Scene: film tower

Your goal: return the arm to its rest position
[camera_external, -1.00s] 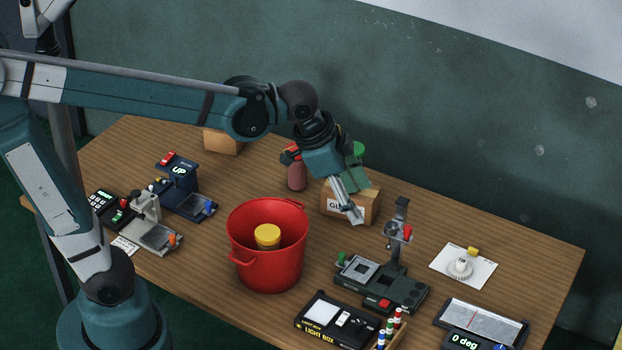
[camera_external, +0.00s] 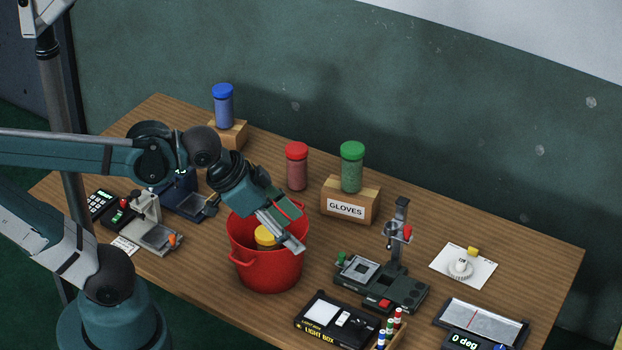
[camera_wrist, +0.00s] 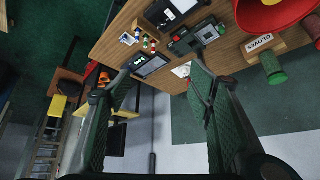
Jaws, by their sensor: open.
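My gripper (camera_external: 290,230) hangs over the right rim of the red bucket (camera_external: 268,272) and holds nothing. In the wrist view my gripper (camera_wrist: 160,82) has its two fingers wide apart with nothing between them but the far table edge and floor. A yellow-lidded container (camera_external: 266,236) is inside the bucket, partly hidden by the gripper. The wrist view shows part of the bucket (camera_wrist: 275,15) at the upper right. My arm is bent at the elbow above the left part of the table.
A blue-lidded jar (camera_external: 223,108) stands on a box at the back. A red-lidded jar (camera_external: 297,168) stands on the table (camera_external: 510,240). A green-lidded jar (camera_external: 352,170) stands on the GLOVES box (camera_external: 347,208). A dark stand device (camera_external: 385,280) and light box (camera_external: 335,320) are to the right.

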